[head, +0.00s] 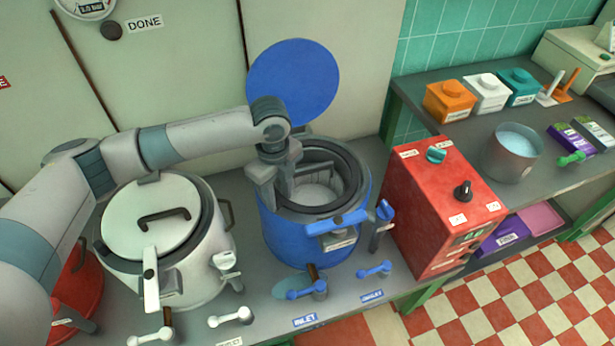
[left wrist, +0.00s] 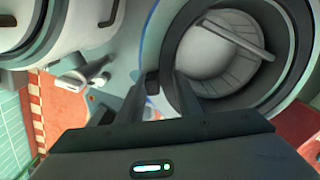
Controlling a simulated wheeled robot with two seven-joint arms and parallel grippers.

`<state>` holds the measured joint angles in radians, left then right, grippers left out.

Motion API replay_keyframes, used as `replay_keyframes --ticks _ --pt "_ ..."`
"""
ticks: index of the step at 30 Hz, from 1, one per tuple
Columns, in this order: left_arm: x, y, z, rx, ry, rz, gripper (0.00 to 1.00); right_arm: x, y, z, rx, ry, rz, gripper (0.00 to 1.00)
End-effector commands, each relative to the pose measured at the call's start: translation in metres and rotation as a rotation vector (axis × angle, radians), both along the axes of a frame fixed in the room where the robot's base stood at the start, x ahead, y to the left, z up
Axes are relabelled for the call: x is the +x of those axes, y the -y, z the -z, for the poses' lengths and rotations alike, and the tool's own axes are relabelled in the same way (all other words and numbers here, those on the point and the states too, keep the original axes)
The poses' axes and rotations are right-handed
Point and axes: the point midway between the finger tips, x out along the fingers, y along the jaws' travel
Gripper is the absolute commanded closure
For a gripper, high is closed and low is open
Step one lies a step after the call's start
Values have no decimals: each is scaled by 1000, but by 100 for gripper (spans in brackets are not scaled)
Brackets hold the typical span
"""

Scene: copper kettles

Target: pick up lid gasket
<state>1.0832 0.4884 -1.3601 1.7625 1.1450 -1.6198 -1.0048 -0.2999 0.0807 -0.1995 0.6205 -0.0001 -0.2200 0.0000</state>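The lid gasket appears to be the dark ring (head: 352,172) around the mouth of the blue kettle (head: 290,235); it also shows as a dark ring in the left wrist view (left wrist: 284,40). The kettle's round blue lid (head: 293,80) stands open behind it. My left gripper (head: 274,200) points down at the left part of the kettle's rim, its two fingers apart. In the left wrist view the fingertips (left wrist: 165,80) sit at the ring's edge; I cannot tell whether they touch it. My right gripper is not in view.
A white kettle (head: 185,275) with its lid shut stands left of the blue one. A red control box (head: 430,205) stands close on the right. Valve levers line the counter's front. A steel pot (head: 512,152) and several small boxes stand on the right-hand counter.

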Motion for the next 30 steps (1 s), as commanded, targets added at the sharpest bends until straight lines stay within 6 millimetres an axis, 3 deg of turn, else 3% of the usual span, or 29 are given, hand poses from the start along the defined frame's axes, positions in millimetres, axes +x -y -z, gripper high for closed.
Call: replay_keyframes --ticks 1,3,16,24,30 --pt "0 0 0 0 0 0 81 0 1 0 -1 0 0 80" --pt "0 0 0 0 0 0 95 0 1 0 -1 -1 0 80" --pt "1 0 -7 -1 1 -1 95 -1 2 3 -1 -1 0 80" --pt "1 0 -41 -2 4 1 95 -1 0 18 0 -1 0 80" --pt "-3 41 -62 -3 3 4 95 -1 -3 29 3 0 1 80"
